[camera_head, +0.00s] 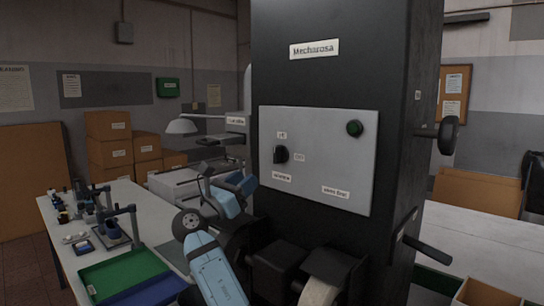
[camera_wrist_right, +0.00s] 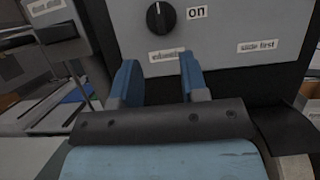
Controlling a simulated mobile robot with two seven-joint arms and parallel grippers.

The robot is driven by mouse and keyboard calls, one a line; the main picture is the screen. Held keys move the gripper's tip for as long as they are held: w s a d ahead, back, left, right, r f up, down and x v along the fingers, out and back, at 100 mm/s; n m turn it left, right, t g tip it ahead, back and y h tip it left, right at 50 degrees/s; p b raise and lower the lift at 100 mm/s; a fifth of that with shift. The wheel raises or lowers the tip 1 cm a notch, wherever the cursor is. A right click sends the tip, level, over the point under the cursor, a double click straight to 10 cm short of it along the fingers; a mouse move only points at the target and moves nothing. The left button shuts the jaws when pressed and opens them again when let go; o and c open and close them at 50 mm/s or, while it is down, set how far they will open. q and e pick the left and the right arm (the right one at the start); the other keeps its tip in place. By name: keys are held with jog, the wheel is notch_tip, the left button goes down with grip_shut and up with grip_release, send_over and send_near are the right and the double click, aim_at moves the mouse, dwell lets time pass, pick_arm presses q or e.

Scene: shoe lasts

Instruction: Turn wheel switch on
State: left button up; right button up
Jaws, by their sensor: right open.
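The wheel switch is a round black knob (camera_head: 281,154) on the grey panel (camera_head: 315,170) of the black machine. An "off" label sits above it and an "on" label (camera_head: 299,157) to its right. In the right wrist view the knob (camera_wrist_right: 160,17) shows at the top, its pale mark pointing up. My right gripper (camera_head: 227,178), with blue fingers, is open and empty, to the left of and below the knob in the head view. In the right wrist view its fingertips (camera_wrist_right: 158,60) are below the knob, apart from it. My left gripper is not in view.
A green button (camera_head: 354,128) is on the panel's upper right. A black handwheel (camera_head: 448,135) sticks out at the machine's right side. At left, a white table (camera_head: 160,215) holds a green tray (camera_head: 122,274) and small tools. Cardboard boxes (camera_head: 108,153) are stacked behind.

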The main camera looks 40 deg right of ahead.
aim_at(274, 155)
jog(key=p+x, duration=0.2)
jog(key=x, duration=0.8)
jog(key=shift+d+p, duration=0.1)
jog(key=shift+p, duration=0.3)
jog(key=shift+d+r, duration=0.15)
jog(key=shift+d, duration=0.55)
jog(key=shift+c, duration=0.4)
grip_shut()
